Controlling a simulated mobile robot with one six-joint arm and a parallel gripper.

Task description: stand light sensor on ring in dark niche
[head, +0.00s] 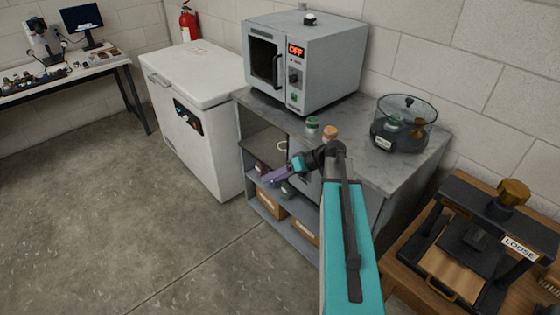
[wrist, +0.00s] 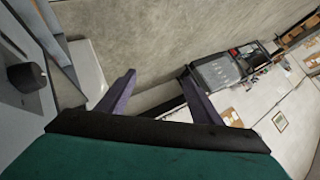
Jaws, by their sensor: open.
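The dark niche (head: 262,138) is the open upper-left bay of the grey cabinet, and a pale ring (head: 282,146) shows inside it. My gripper (head: 266,178) has purple fingers and is in front of the cabinet, below the ring in the picture. In the wrist view my gripper (wrist: 158,72) is open, with nothing between its fingers. I cannot pick out the light sensor for certain. Small dark items beside and below the gripper are partly hidden by it and too small to name.
A microwave-like oven (head: 306,62), a green-lidded jar (head: 312,124), an orange-topped jar (head: 330,131) and a glass desiccator (head: 403,125) stand on the counter (head: 362,170). A white chest freezer (head: 195,125) stands left. A wooden press table (head: 400,252) stands right. Floor at left is clear.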

